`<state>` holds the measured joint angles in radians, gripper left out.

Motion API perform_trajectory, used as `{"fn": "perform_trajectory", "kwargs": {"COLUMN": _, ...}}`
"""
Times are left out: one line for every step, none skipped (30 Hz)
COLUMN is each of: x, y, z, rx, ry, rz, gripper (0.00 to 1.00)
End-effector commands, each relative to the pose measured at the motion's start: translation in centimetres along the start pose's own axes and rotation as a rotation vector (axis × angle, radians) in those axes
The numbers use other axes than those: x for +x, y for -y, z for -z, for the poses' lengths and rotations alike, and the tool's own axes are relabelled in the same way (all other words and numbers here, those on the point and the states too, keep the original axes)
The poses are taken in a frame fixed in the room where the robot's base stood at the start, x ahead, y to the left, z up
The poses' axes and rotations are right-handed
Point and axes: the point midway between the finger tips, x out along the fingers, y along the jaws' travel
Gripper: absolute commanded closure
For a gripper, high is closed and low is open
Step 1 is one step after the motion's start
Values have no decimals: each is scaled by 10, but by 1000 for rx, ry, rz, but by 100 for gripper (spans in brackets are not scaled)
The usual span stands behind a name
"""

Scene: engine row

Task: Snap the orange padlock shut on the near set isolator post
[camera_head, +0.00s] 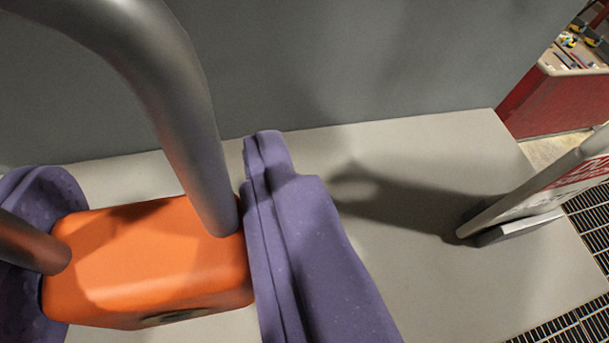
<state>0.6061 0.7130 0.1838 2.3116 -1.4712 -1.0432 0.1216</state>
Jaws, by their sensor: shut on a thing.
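The orange padlock (150,262) is large at the lower left, close to the camera. Its thick grey shackle (180,95) rises from the body and leaves the picture at the top. The shackle's other leg (28,245) shows at the left edge. I cannot tell whether the shackle is fully seated. My gripper (155,200) has purple fingers on either side of the padlock body and is shut on it. No isolator post can be made out for certain in this view.
A pale grey ledge (440,150) lies below, mostly bare, against a plain grey wall (350,55). A slanted white panel with red markings (570,180) stands at the right. Black grating (592,225) lies beyond it. A red bench (555,95) with small items is at the upper right.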

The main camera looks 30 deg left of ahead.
Motion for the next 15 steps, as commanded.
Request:
{"fn": "perform_trajectory", "kwargs": {"x": 3, "y": -5, "z": 0, "rx": -2, "ry": -1, "rz": 0, "gripper": 84}}
{"fn": "perform_trajectory", "kwargs": {"x": 5, "y": -8, "z": 0, "rx": -3, "ry": -1, "rz": 0, "gripper": 84}}
{"fn": "perform_trajectory", "kwargs": {"x": 8, "y": -14, "z": 0, "rx": -3, "ry": -1, "rz": 0, "gripper": 84}}
{"fn": "perform_trajectory", "kwargs": {"x": 10, "y": -14, "z": -6, "rx": 2, "ry": 0, "rz": 1, "gripper": 84}}
{"fn": "perform_trajectory", "kwargs": {"x": 13, "y": -13, "z": -13, "rx": 3, "ry": 0, "rz": 1, "gripper": 84}}
{"fn": "perform_trajectory", "kwargs": {"x": 16, "y": -13, "z": -20, "rx": 4, "ry": 0, "rz": 1, "gripper": 84}}
{"fn": "perform_trajectory", "kwargs": {"x": 18, "y": -13, "z": -24, "rx": 4, "ry": 0, "rz": 1, "gripper": 84}}
{"fn": "perform_trajectory", "kwargs": {"x": 19, "y": -13, "z": -27, "rx": 3, "ry": 0, "rz": 0, "gripper": 84}}
{"fn": "perform_trajectory", "kwargs": {"x": 19, "y": -13, "z": -29, "rx": 2, "ry": 0, "rz": 0, "gripper": 84}}
{"fn": "perform_trajectory", "kwargs": {"x": 19, "y": -13, "z": -29, "rx": 1, "ry": 0, "rz": -1, "gripper": 84}}
{"fn": "perform_trajectory", "kwargs": {"x": 19, "y": -13, "z": -29, "rx": 1, "ry": 0, "rz": -1, "gripper": 84}}
{"fn": "perform_trajectory", "kwargs": {"x": 19, "y": -13, "z": -28, "rx": 0, "ry": 0, "rz": -1, "gripper": 84}}
{"fn": "perform_trajectory", "kwargs": {"x": 19, "y": -13, "z": -28, "rx": 0, "ry": 0, "rz": -1, "gripper": 84}}
{"fn": "perform_trajectory", "kwargs": {"x": 19, "y": -13, "z": -28, "rx": 0, "ry": 0, "rz": -1, "gripper": 84}}
{"fn": "perform_trajectory", "kwargs": {"x": 19, "y": -13, "z": -28, "rx": 0, "ry": 0, "rz": -1, "gripper": 84}}
